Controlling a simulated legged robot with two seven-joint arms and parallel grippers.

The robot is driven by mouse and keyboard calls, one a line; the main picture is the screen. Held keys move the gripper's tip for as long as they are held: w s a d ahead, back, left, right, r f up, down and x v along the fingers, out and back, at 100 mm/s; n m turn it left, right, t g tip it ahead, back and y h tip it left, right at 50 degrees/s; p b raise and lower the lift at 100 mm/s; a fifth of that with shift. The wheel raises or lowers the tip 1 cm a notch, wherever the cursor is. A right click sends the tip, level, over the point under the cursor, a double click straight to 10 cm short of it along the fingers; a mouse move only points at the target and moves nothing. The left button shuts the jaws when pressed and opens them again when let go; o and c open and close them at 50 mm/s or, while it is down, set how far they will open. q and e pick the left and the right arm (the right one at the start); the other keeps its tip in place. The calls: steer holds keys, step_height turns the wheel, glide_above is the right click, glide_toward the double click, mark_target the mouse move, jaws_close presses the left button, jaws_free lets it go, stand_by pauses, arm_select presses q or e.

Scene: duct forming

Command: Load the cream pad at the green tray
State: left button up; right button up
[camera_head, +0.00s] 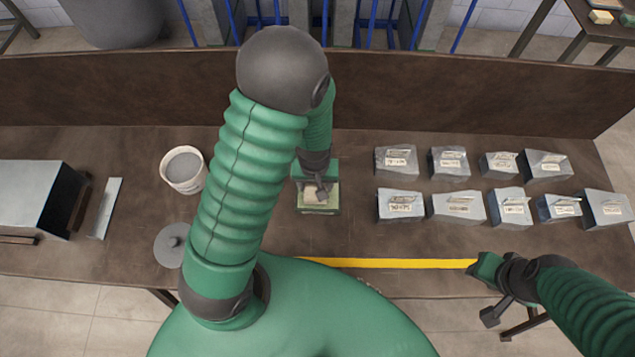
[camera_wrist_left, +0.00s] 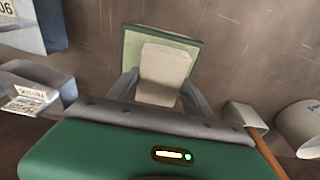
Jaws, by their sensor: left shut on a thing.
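The cream pad (camera_head: 316,193) is a small pale block between the fingers of my left gripper (camera_head: 320,188). In the left wrist view the pad (camera_wrist_left: 164,73) shows between the two grey fingers (camera_wrist_left: 160,92), which are shut on it. The green tray (camera_head: 318,209) is a small square with a darker green rim. In the wrist view the pad lies over the tray (camera_wrist_left: 190,42) and hides much of it; I cannot tell whether they touch. My right gripper (camera_head: 490,290) is at the table's front right edge, its jaw opening unclear.
Several grey metal duct pieces (camera_head: 459,207) with labels stand in two rows at right. A white bucket (camera_head: 183,170), a round grey lid (camera_head: 171,245) and a metal box (camera_head: 35,192) are at left. A yellow strip (camera_head: 390,263) runs along the front edge. A wooden-handled tool (camera_wrist_left: 245,117) lies nearby.

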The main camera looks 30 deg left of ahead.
arm_select(q)
steer(key=shift+w+d, duration=0.2)
steer(key=shift+d, duration=0.45)
steer(key=shift+s+a+f, duration=0.1)
steer(key=shift+a+f, duration=0.05)
steer(key=shift+a, duration=0.15)
steer(key=shift+a+f, duration=0.2)
steer(key=shift+f, duration=0.05)
arm_select(e)
steer(key=shift+w+d+f, duration=0.15)
steer(key=shift+f, duration=0.2)
arm_select(q)
steer(key=shift+d+b, duration=0.1)
steer(key=shift+b, duration=0.2)
arm_select(e)
steer(key=shift+d, duration=0.1)
arm_select(q)
steer(key=shift+d, duration=0.25)
arm_select(e)
steer(key=shift+d+f, duration=0.15)
steer(key=shift+d, duration=0.15)
arm_select(q)
steer(key=shift+a, duration=0.15)
arm_select(e)
steer(key=shift+a, duration=0.2)
